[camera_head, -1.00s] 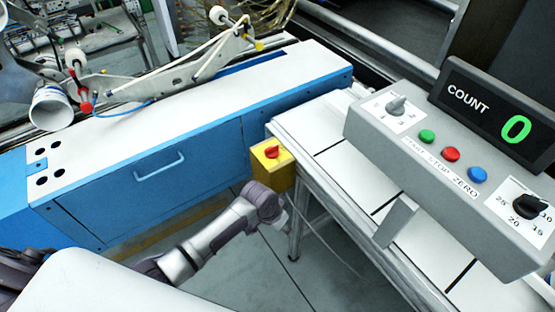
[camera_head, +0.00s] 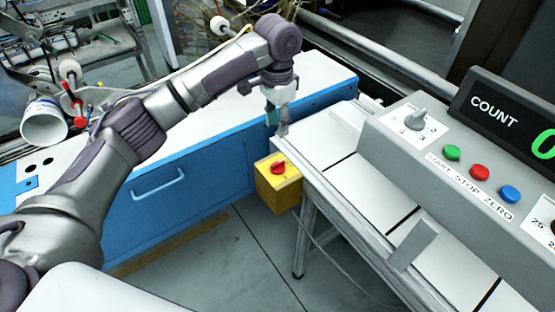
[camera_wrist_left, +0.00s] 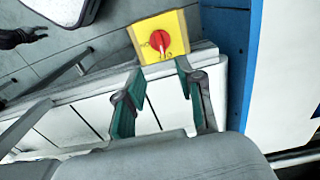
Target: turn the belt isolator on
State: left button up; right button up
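The belt isolator is a yellow box (camera_head: 272,190) with a red rotary knob (camera_head: 278,168), fixed at the near left end of the white conveyor bench. In the left wrist view the yellow face (camera_wrist_left: 177,25) and red knob (camera_wrist_left: 160,43) show at the top, beyond the fingertips. My left gripper (camera_head: 277,128) points down over the bench's end, behind and above the box. Its two green-sided fingers (camera_wrist_left: 160,75) stand apart, empty and clear of the knob. A dark shape at the left wrist view's left edge seems to be my right gripper (camera_wrist_left: 22,37); its fingers are unclear.
A grey control panel (camera_head: 400,150) with coloured buttons and a count display (camera_head: 510,115) stands on the bench (camera_head: 345,185) at right. A blue cabinet (camera_head: 200,175) with a handle is left of the isolator. Open floor (camera_head: 240,265) lies in front.

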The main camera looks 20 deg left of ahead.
aim_at(278, 163)
pick_arm(q)
notch_tip(278, 163, down, 14)
jog(key=shift+r+p, duration=0.25)
jog(key=shift+p, duration=0.05)
jog(key=shift+c, duration=0.3)
grip_shut()
